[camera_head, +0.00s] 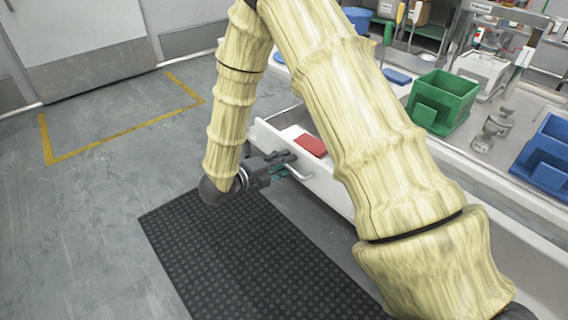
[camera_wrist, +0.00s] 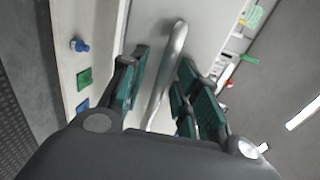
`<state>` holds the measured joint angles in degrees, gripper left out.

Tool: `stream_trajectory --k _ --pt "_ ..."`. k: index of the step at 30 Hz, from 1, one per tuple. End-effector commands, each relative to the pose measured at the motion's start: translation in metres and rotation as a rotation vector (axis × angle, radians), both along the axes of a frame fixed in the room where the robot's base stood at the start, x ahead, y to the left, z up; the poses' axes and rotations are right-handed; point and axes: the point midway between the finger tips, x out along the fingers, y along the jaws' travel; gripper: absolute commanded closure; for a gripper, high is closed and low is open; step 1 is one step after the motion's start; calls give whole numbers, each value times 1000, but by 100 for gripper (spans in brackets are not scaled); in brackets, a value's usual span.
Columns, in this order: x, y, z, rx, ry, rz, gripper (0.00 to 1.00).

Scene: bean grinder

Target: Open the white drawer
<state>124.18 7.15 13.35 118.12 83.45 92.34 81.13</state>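The white drawer (camera_head: 322,184) stands at least partly out from the white counter. Its inside shows from above, with a red object (camera_head: 311,146) in it. A pale bar handle (camera_head: 298,173) is on its front; the handle also shows in the wrist view (camera_wrist: 172,62). My gripper (camera_head: 285,166) is at the handle, reaching in from the left. In the wrist view my gripper (camera_wrist: 164,64) has its fingers apart, one on each side of the handle, with gaps visible. My arm hides part of the drawer's right side.
A green bin (camera_head: 443,101) and a blue bin (camera_head: 547,158) stand on the counter at the right. The grey floor at the left is clear.

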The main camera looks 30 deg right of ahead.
Motion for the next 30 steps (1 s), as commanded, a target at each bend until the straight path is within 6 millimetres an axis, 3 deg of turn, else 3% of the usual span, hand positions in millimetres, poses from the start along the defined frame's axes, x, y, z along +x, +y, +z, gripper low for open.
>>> stream_trajectory --k 10,24,30 --pt "-1 13 3 0 -1 4 68" --pt "-12 90 19 0 0 3 68" --pt "-15 111 23 0 0 1 68"
